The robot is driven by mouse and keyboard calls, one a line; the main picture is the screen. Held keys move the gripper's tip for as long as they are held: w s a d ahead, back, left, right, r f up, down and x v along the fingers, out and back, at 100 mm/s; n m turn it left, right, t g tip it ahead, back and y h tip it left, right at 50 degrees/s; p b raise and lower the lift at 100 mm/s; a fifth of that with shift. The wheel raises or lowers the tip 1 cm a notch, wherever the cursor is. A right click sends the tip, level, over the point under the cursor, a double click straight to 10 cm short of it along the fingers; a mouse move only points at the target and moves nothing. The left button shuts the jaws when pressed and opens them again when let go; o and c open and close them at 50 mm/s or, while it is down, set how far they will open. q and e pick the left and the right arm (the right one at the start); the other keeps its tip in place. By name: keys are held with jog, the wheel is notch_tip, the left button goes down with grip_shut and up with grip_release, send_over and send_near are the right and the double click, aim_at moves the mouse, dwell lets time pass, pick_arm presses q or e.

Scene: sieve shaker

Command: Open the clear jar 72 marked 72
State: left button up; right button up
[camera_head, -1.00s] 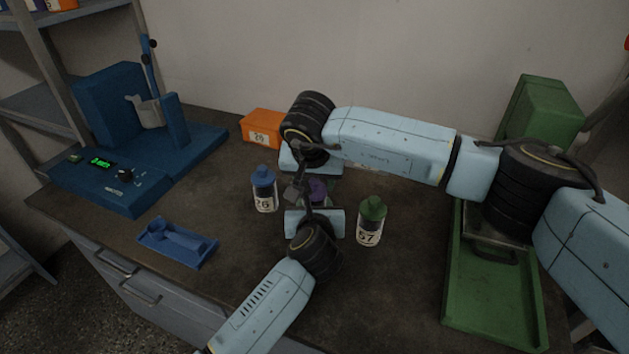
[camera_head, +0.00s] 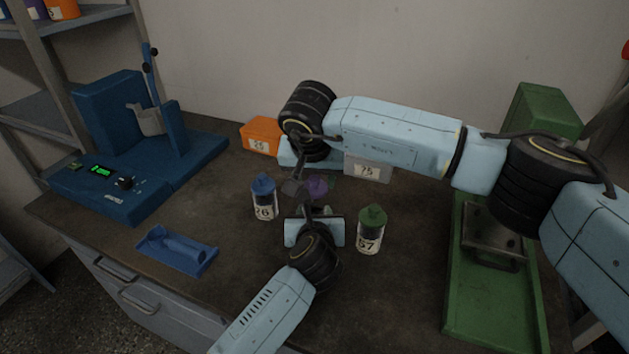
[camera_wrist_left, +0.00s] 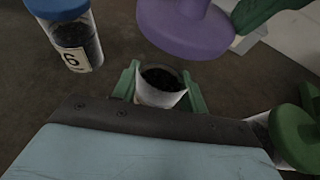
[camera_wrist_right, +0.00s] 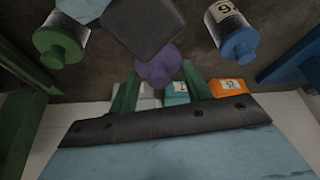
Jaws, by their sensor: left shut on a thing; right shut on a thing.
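The clear jar (camera_wrist_left: 160,88) is open at the top, with dark grains inside. Its marking is not readable here. My left gripper (camera_head: 318,212) is shut around the jar's body; its green fingers (camera_wrist_left: 162,88) flank the jar. The purple lid (camera_head: 317,184) is apart from the jar, above and beyond its mouth in the left wrist view (camera_wrist_left: 186,25). My right gripper (camera_wrist_right: 157,88) is shut on the purple lid (camera_wrist_right: 158,68); its fingers are largely hidden by the arm in the head view.
A blue-capped jar (camera_head: 264,198) stands left of the grippers, and a green-capped jar (camera_head: 371,231) stands right. An orange box (camera_head: 262,137) and a pale box (camera_head: 368,170) are behind. A blue tray (camera_head: 177,250), blue machine (camera_head: 120,150) and green machine (camera_head: 490,290) flank the workspace.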

notch_tip(320, 180, up, 3)
jog(key=shift+f, duration=0.1)
pick_arm(q)
jog(key=o, duration=1.5)
